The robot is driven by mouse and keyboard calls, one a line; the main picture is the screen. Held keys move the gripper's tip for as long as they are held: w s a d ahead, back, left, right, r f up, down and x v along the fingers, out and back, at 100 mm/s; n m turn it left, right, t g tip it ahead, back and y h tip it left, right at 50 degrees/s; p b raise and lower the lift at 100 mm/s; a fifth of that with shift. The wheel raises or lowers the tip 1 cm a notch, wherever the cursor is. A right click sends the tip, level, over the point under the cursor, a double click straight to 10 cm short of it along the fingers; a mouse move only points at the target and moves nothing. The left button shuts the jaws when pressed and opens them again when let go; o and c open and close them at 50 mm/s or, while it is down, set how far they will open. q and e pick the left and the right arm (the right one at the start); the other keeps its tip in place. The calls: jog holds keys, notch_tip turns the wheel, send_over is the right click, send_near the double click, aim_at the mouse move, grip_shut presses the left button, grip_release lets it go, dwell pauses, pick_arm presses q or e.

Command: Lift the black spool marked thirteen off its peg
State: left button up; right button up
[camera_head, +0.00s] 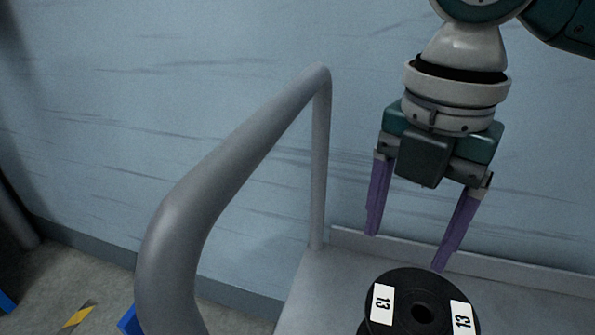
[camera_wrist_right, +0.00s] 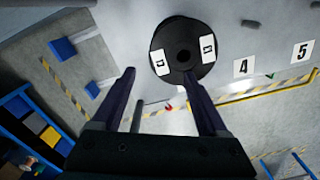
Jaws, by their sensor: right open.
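The black spool (camera_head: 400,308) with white labels reading 13 is at the bottom right of the head view, cut off by the lower edge. It has a dark hole in its middle. In the right wrist view the spool (camera_wrist_right: 183,28) sits at the top centre, ahead of the fingers. My right gripper (camera_head: 405,254) is open and empty, with purple fingers pointing down. In the head view its fingertips appear above and behind the spool, apart from it. The right wrist view also shows the open fingers (camera_wrist_right: 160,72). Whether a peg fills the hole is unclear. My left gripper is not in view.
A thick grey rail (camera_head: 240,150) rises left of the grey cart surface (camera_head: 315,290). A blue-grey wall stands behind. In the right wrist view, labels 4 (camera_wrist_right: 243,67) and 5 (camera_wrist_right: 303,52) lie right of the spool, and blue bins (camera_wrist_right: 30,120) are at lower left.

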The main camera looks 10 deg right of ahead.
aim_at(394, 295)
jog(key=shift+d+f, duration=0.15)
jog(key=shift+f, duration=0.3)
jog(key=f+b, duration=0.1)
jog(key=f, duration=0.1)
jog(key=f+b, duration=0.1)
jog(key=f, duration=0.2)
jog(key=f+b, duration=0.1)
jog(key=f, duration=0.2)
jog(key=shift+s+d, duration=0.2)
jog(key=shift+s, duration=0.05)
jog(key=shift+f+b, duration=0.3)
jog(key=shift+f, duration=0.15)
jog(key=shift+r, duration=0.1)
jog(key=c, duration=1.2)
